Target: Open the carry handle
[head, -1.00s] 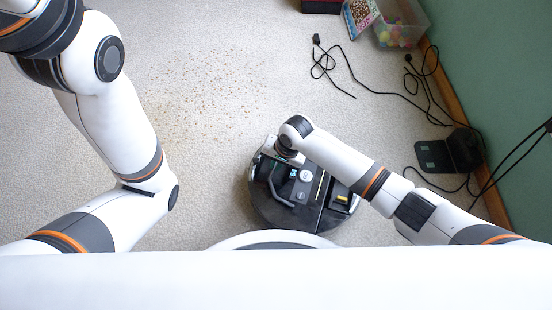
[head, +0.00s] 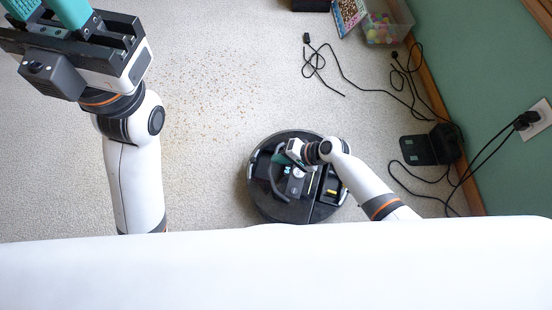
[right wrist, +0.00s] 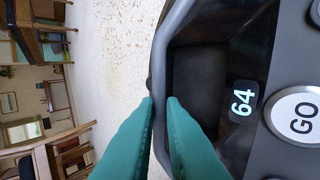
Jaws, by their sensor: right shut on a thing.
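A round black robot vacuum (head: 325,213) sits on the carpet in the head view. Its grey curved carry handle (head: 274,184) shows on its left part, beside a dark recess. My right gripper (head: 281,160) is at the handle's upper part. In the right wrist view its two teal fingers (right wrist: 159,105) are shut on the handle bar (right wrist: 172,50), one on each side. The wrist view also shows a display reading 64 (right wrist: 242,102) and a GO button (right wrist: 303,119). My left gripper (head: 45,12) is at the top left, its teal fingers apart and empty; their tips are cut off.
Crumbs (head: 205,90) lie scattered on the carpet left of the vacuum. Black cables (head: 375,90), a dock (head: 445,146) and a clear bin of balls (head: 387,22) lie at the right, by the green wall (head: 470,70). The wrist view shows wooden furniture (right wrist: 40,145).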

